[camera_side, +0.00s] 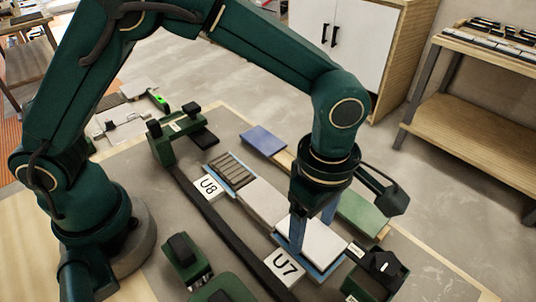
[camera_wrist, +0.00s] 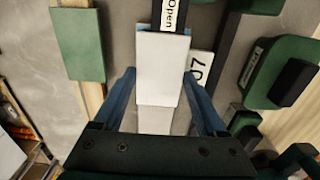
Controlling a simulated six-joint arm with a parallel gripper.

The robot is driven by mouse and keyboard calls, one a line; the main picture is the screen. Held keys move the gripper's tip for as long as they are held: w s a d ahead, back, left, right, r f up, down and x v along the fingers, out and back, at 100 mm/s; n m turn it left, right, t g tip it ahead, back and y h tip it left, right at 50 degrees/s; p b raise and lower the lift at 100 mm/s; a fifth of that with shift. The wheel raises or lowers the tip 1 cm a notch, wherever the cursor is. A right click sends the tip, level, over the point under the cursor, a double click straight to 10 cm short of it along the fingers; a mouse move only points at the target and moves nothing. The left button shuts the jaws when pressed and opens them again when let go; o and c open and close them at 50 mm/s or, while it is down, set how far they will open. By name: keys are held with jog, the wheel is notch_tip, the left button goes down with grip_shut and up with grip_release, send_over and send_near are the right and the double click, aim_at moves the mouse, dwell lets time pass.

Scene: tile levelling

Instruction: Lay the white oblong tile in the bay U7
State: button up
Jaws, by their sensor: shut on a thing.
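The white oblong tile (camera_side: 318,243) is between the blue fingers of my gripper (camera_side: 311,230), which is shut on it. In the wrist view the tile (camera_wrist: 162,68) lies flat between the two fingers (camera_wrist: 160,80). The tile is over the blue bay U7 (camera_side: 335,270), whose blue edge shows around its near and right sides. The label U7 (camera_side: 285,266) stands at the bay's left. I cannot tell whether the tile touches the bay floor. Part of the tile is hidden behind my fingers.
Another pale tile (camera_side: 262,202) lies in the row next to U7, towards the ribbed bay by label U8 (camera_side: 208,187). A blue tile (camera_side: 263,141) and a green tile (camera_side: 362,213) lie behind. Dark green clamp-like blocks (camera_side: 187,260) stand around the row.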

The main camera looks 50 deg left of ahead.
jog(key=shift+f, duration=0.6)
dwell(1.1)
jog(key=o, duration=0.9)
jog(key=shift+r, duration=4.05)
jog(key=shift+a, duration=0.1)
